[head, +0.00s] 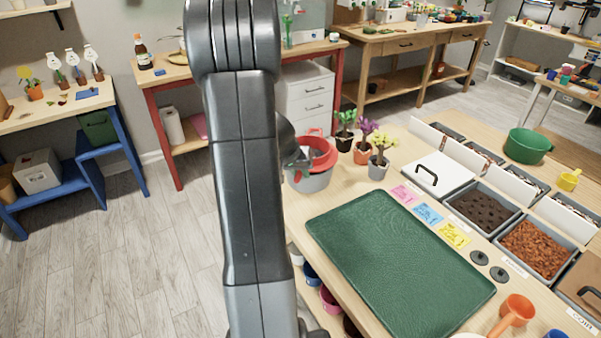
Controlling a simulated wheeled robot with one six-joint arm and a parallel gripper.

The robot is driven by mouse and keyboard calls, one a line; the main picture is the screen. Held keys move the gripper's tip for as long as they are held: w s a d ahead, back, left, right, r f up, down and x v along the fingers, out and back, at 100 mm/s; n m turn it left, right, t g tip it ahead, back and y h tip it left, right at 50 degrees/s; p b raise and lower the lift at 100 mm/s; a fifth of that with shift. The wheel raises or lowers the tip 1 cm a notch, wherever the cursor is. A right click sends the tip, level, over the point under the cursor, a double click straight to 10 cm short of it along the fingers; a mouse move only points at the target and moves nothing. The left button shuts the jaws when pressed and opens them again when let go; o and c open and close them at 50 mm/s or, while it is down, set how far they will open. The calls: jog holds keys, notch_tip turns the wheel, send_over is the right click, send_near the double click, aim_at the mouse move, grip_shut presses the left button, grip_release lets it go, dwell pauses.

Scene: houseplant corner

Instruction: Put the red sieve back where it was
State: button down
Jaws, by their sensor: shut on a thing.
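The red sieve (325,152) is at the left back edge of the wooden bench, at the mouth of a grey bucket (314,181). I cannot tell whether it rests in the bucket or is held just above it. My gripper (302,160) is shut on the sieve at its left side. My own arm hides most of the gripper and the left part of the sieve and bucket.
Several small potted plants (379,155) stand just right of the bucket. A green tray (398,262) covers the near bench. Soil bins (483,209), a green bowl (528,146), a yellow cup (569,180) and an orange scoop (518,308) lie to the right.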

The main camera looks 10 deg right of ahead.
jog(key=shift+f, duration=0.25)
jog(key=shift+r, duration=0.1)
jog(key=c, duration=1.4)
grip_release()
jog(key=shift+o, duration=0.2)
jog(key=shift+r+p, duration=0.7)
jog(key=shift+p, duration=0.05)
jog(key=v, duration=1.1)
jog(key=shift+s+a+r+b, duration=0.15)
jog(key=shift+s+r+b, duration=0.05)
jog(key=shift+r+b, duration=0.2)
jog(key=shift+f, duration=0.15)
